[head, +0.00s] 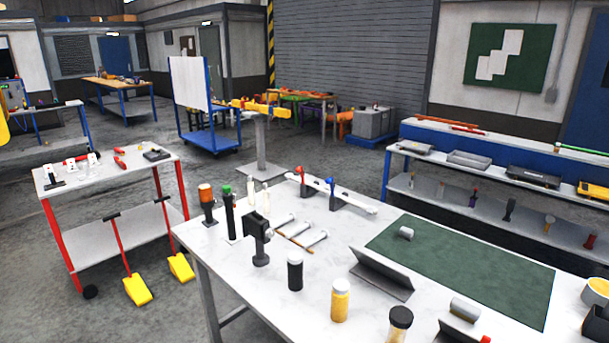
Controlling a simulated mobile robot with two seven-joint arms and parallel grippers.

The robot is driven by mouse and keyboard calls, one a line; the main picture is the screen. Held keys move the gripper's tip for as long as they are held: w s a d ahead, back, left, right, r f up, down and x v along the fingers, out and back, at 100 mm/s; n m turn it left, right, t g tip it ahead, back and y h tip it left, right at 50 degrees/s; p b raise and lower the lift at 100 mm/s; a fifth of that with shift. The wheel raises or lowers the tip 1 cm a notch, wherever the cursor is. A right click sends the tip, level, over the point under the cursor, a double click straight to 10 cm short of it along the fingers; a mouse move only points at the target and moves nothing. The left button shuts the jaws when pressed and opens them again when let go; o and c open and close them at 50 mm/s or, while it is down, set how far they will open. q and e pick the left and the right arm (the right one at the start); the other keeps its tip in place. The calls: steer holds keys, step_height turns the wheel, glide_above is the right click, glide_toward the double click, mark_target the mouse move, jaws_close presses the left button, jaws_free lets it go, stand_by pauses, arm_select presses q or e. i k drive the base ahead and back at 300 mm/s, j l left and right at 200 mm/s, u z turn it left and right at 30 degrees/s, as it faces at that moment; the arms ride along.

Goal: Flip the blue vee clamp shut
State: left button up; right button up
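Neither of my grippers shows in the head view.
Near the stands are an orange-topped post (207,204), a black clamp-like stand (259,238) and several metal rods. A black jar (295,273) and a yellow jar (340,299) stand in front. The green mat (460,265) is mostly clear.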

mark_target(330, 180)
steer(key=i+j+z, duration=0.4)
steer(key=j, duration=0.2)
steer(key=i+j+z, duration=0.15)
steer(key=j, duration=0.2)
steer(key=i+j, duration=0.1)
steer(key=j, duration=0.15)
steer(key=u, duration=0.05)
